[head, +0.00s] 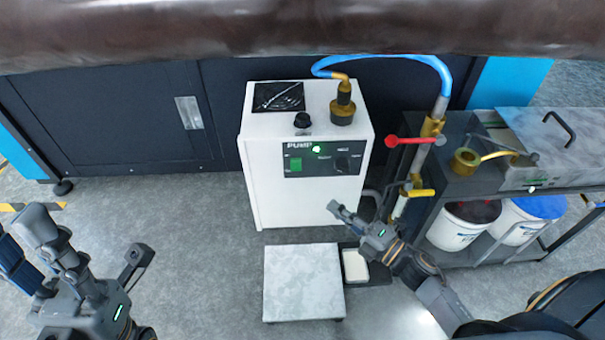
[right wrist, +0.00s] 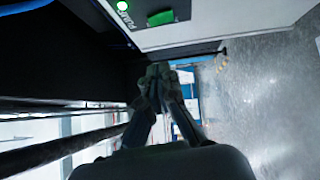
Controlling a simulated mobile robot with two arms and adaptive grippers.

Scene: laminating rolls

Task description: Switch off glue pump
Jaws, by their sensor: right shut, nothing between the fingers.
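The white glue pump (head: 305,205) stands on the floor in the middle of the head view. Its dark front panel (head: 325,159) has a lit green lamp (head: 316,149) and a green switch (head: 295,164). In the right wrist view the green lamp (right wrist: 122,6) and the green switch (right wrist: 161,18) show at the top. My right gripper (head: 333,207) is shut and empty, in front of the pump and below its panel in the picture; it also shows in the right wrist view (right wrist: 155,72). My left gripper (head: 88,240) is at the lower left, well away from the pump, with its fingers spread.
A blue hose (head: 395,57) runs from the pump top to a pipe with a red-handled valve (head: 410,141) and a yellow handle (head: 421,192). A cart (head: 465,120) with white buckets (head: 463,227) stands at right. A pale platform (head: 303,283) lies before the pump. Floor at left is clear.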

